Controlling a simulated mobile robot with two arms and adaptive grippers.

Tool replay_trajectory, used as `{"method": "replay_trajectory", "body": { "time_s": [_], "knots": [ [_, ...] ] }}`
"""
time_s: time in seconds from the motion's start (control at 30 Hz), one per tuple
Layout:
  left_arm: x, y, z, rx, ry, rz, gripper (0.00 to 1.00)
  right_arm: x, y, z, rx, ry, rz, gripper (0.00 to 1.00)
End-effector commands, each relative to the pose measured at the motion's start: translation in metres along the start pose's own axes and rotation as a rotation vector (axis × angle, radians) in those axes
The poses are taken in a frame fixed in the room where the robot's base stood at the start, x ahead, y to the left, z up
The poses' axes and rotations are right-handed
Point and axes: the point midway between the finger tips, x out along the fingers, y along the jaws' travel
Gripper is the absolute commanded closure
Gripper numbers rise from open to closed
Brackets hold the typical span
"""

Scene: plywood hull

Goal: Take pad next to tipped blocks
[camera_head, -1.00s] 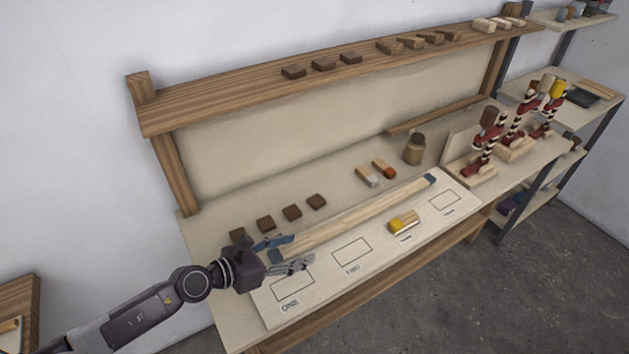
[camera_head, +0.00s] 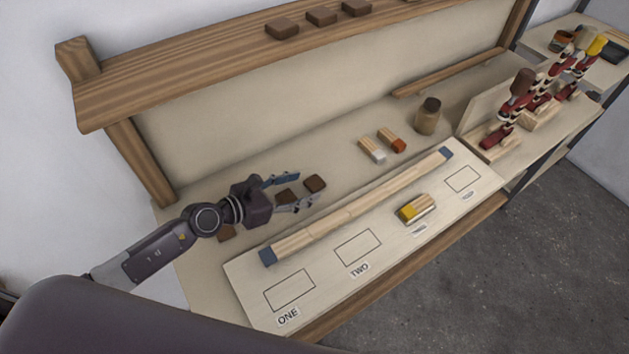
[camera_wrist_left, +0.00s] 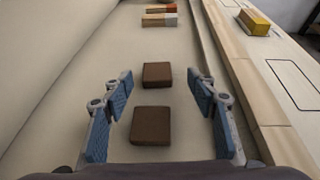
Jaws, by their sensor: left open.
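Dark brown square pads lie in a row on the bench. The far-end pad (camera_head: 315,183) is the one closest to the tipped blocks: a grey-tipped block (camera_head: 372,150) and an orange-tipped block (camera_head: 391,140). My left gripper (camera_head: 299,187) is open and empty over the row, its fingers pointing along it. The second pad (camera_head: 287,196) shows between the fingers. In the left wrist view the far-end pad (camera_wrist_left: 157,75) appears between the fingertips, and the second pad (camera_wrist_left: 152,121) nearer the palm. My left arm hides part of the row; another pad (camera_head: 226,233) shows beside it.
A long wooden bar with blue ends (camera_head: 355,203) lies along a board (camera_head: 330,293) with outlined boxes. A yellow-ended block (camera_head: 415,209) lies on the board. A jar (camera_head: 428,115) stands behind. A shelf (camera_head: 190,75) with more brown blocks runs above.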

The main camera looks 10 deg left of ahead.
Motion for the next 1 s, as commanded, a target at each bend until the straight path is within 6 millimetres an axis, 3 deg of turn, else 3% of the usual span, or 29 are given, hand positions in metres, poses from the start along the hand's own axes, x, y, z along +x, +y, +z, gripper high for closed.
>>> {"method": "replay_trajectory", "body": {
  "time_s": [0.3,0.63,0.9,1.0],
  "knots": [
    [0.042,0.003,0.006,-0.002,0.000,-0.001,0.47,-0.006,0.003,-0.004,-0.001,0.008,0.003,0.60],
    [0.048,0.002,0.005,0.000,0.001,-0.001,0.48,-0.006,0.003,-0.006,-0.001,0.010,0.003,0.60],
    [0.047,0.003,0.005,0.000,0.001,-0.001,0.78,-0.006,0.001,-0.007,0.001,0.010,0.001,0.60],
    [0.047,0.003,0.005,0.000,0.001,-0.001,0.85,-0.006,-0.001,-0.007,0.001,0.010,-0.001,0.60]
  ]
}}
